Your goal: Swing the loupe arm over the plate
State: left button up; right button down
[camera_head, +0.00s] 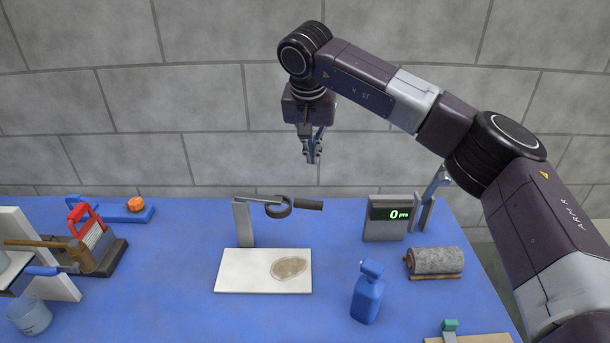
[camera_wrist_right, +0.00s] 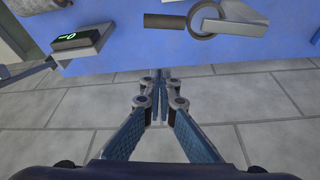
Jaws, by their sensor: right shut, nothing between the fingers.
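The loupe stand's grey post (camera_head: 243,224) rises behind the white plate (camera_head: 238,272). Its arm points right and carries a dark loupe ring (camera_head: 289,209) with a dark handle (camera_head: 309,204) sticking out to the right. In the head view the ring shows beyond the plate's far edge. A speckled brownish oval patch (camera_head: 290,268) lies on the plate. My right gripper (camera_head: 314,159) is shut and empty, up behind the loupe and apart from it. In the right wrist view, the shut fingers (camera_wrist_right: 160,76) point toward the table edge, with the loupe ring (camera_wrist_right: 194,22) beyond them.
A digital readout box (camera_head: 385,218) stands right of the loupe. A blue bottle (camera_head: 368,292) and a grey roll (camera_head: 433,261) are at front right. A block wall stands behind.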

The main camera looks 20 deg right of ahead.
pick_arm(q)
jog(key=r+p, duration=0.1)
jog(key=s+r+p, duration=0.1)
jog(key=r+p, duration=0.3)
jog(key=shift+s+r, duration=0.15)
jog(key=shift+s, duration=0.1)
pick_arm(e)
notch_tip(320, 180, down, 10)
jog(key=shift+s, duration=0.4)
jog(key=shift+a, duration=0.1)
pick_arm(q)
jog(key=shift+f, duration=0.2)
pick_arm(e)
jog(key=shift+s+a, duration=0.1)
jog(key=shift+a, duration=0.05)
